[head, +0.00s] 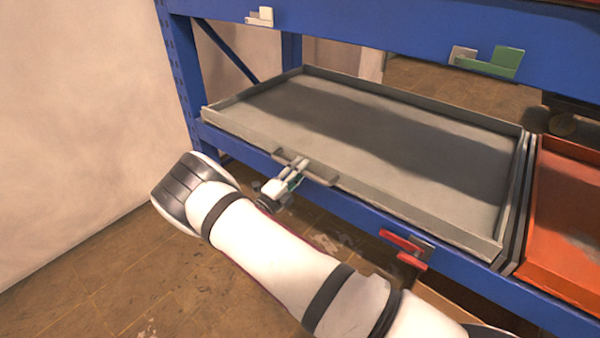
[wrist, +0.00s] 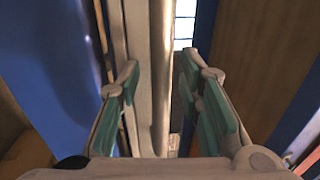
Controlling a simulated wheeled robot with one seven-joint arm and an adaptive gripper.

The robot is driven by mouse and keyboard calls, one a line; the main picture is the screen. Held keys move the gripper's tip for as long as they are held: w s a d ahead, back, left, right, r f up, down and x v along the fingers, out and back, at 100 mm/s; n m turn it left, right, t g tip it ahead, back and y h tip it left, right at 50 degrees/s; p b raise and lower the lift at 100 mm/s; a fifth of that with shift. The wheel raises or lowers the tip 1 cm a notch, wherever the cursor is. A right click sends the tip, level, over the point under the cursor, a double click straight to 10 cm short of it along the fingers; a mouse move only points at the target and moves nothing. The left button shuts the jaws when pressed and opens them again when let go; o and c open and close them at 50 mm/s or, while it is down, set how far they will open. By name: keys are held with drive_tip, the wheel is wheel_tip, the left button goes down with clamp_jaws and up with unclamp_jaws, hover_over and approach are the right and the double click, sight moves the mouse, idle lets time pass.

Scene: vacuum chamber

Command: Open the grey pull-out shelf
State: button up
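The grey pull-out shelf (head: 370,130) is a shallow tray in the blue rack, with a grey handle (head: 320,175) on its front edge. My gripper (head: 298,168) is at the left part of this handle. In the wrist view, the two green-padded fingers of my gripper (wrist: 160,75) stand apart on either side of a pale grey bar (wrist: 150,100), which looks like the handle or front edge. A gap shows between the bar and the right finger. The exact contact at the left finger cannot be made out.
An orange tray (head: 570,210) sits right of the grey shelf. A red latch (head: 405,245) is on the lower blue beam (head: 365,215). A green latch (head: 495,62) is on the upper beam. A wall (head: 70,130) stands at the left, with clear floor before it.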

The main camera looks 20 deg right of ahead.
drive_tip(key=shift+d, duration=0.1)
clamp_jaws()
